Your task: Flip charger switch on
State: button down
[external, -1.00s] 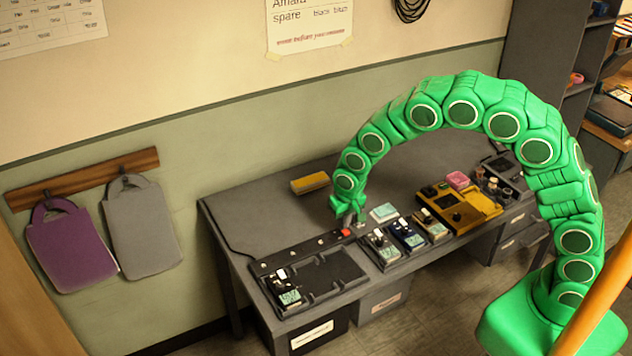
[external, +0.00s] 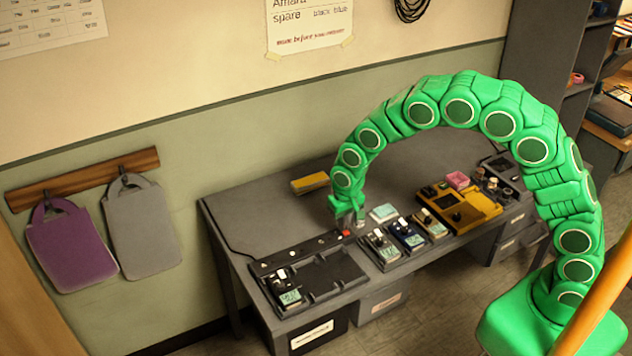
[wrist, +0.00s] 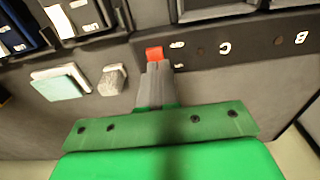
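The charger (external: 335,280) is a dark tray at the desk's front left, with a strip along its back edge. Its red switch (external: 346,233) sits at the right end of that strip, and shows in the wrist view (wrist: 155,53) near small white marks. My gripper (external: 350,222) hangs just above and behind the switch. In the wrist view its two grey fingers (wrist: 154,68) are together, with nothing seen between them, and their tips are right at the switch's near edge. I cannot tell whether they touch it.
One handheld device (external: 290,298) stands in the charger's left slot. Several devices (external: 408,236) stand to the right, before a yellow unit (external: 462,212). A pale green pad (wrist: 60,83) and a small grey block (wrist: 112,80) lie beside my fingers. The desk's back left is mostly clear.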

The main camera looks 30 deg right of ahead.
aim_at(347, 233)
jog(key=shift+s+d+f, duration=0.15)
jog(key=shift+s+f, duration=0.15)
jog(key=shift+s, duration=0.5)
jog(key=shift+r, duration=0.1)
notch_tip(347, 233, up, 14)
jog(key=shift+s+r, duration=0.15)
jog(key=shift+s, duration=0.05)
jog(key=shift+w+r+t, duration=0.1)
jog(key=shift+t, duration=0.3)
dwell(0.3)
jog(key=f, duration=0.4)
jog(key=w+f, duration=0.1)
jog(key=f, duration=0.4)
jog(key=w+f, duration=0.1)
jog(key=f, duration=0.4)
dwell(0.5)
